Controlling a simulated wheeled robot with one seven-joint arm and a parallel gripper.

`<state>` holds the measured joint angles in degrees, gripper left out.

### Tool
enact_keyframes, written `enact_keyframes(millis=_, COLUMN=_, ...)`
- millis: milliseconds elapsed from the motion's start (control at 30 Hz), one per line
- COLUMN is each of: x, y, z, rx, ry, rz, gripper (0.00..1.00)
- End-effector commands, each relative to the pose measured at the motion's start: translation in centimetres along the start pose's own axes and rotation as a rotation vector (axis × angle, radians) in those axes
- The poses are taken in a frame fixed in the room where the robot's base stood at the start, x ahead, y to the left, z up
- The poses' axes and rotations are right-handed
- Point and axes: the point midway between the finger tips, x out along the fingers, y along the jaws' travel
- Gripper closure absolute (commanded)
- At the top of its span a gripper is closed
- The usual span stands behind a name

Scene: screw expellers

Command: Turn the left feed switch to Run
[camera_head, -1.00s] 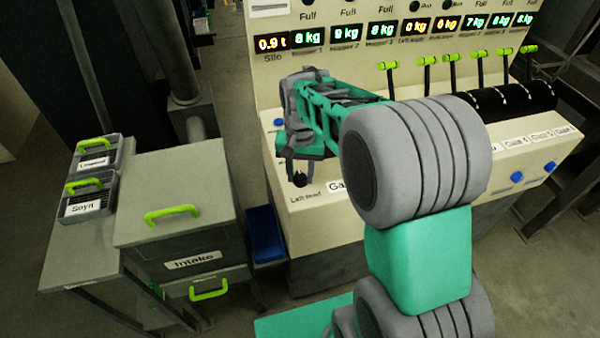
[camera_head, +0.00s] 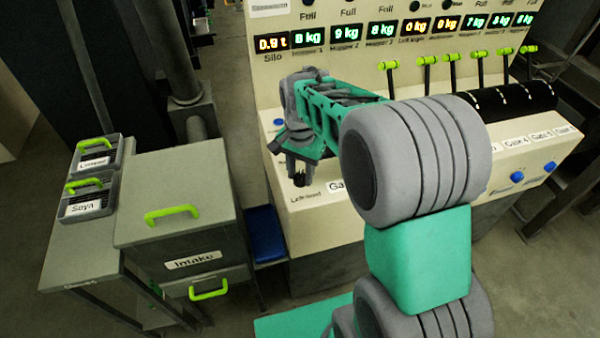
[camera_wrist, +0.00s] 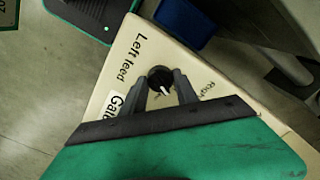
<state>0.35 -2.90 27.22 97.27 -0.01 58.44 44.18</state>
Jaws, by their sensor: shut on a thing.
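The left feed switch (camera_wrist: 160,80) is a round black knob with a white pointer mark, on the cream console top beside the printed words "Left feed" in the wrist view. My gripper (camera_wrist: 162,88) has a finger on each side of the knob and is shut on it. In the head view my gripper (camera_head: 298,178) points down at the console's near left corner, above the "Left feed" label (camera_head: 305,197). The knob is mostly hidden by the fingers there. I cannot read which position the pointer marks.
The console (camera_head: 325,225) carries several green-tipped levers (camera_head: 427,61) and lit weight displays (camera_head: 335,34) behind my arm. A blue button (camera_head: 517,176) is at the right. The grey Intake box (camera_head: 185,225) and crates labelled Linseed (camera_head: 97,160) and Soya (camera_head: 88,205) stand left.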

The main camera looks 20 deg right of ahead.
Motion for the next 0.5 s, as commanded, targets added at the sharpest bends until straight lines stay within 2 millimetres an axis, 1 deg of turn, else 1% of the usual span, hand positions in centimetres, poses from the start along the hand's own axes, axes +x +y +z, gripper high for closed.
enact_keyframes(millis=200, x=-0.06, y=-0.02, z=-0.04, rx=0.203, ry=0.001, rz=-0.001, gripper=1.00)
enact_keyframes(millis=500, x=-0.06, y=-0.02, z=-0.05, rx=0.460, ry=0.001, rz=-0.001, gripper=1.00)
